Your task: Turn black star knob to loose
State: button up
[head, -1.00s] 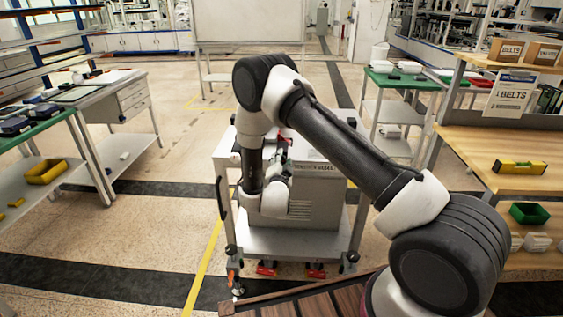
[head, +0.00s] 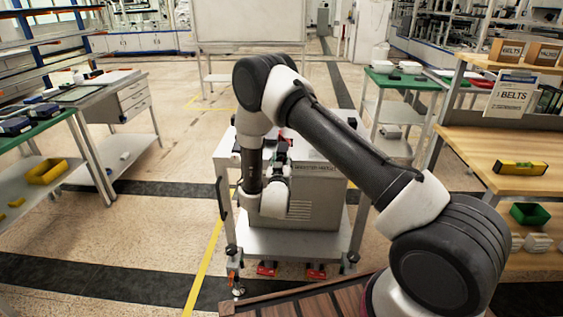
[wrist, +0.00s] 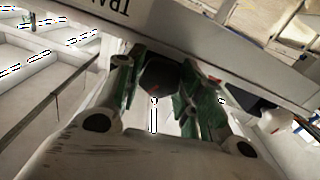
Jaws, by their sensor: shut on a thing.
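The black star knob (wrist: 160,77) is in the middle of the wrist view, dark with a small red mark on it. My gripper (wrist: 158,88) has its green-and-dark fingers on either side of the knob and is shut on it. In the head view my gripper (head: 282,150) is small and partly hidden by my wrist, above the grey box (head: 318,190) on the cart. The knob cannot be made out in the head view.
The box stands on a wheeled cart (head: 290,243) with red pieces low at its front. A lettered pale panel (wrist: 190,40) crosses above the knob in the wrist view. Benches stand left and right, with a yellow level (head: 520,168) on the right one. Floor beside the cart is clear.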

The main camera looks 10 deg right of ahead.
jog(key=n, duration=0.5)
jog(key=shift+s+f, duration=0.1)
jog(key=shift+f, duration=0.05)
jog(key=shift+n, duration=0.4)
jog(key=o, duration=1)
jog(key=shift+a, duration=0.1)
jog(key=v, duration=1.2)
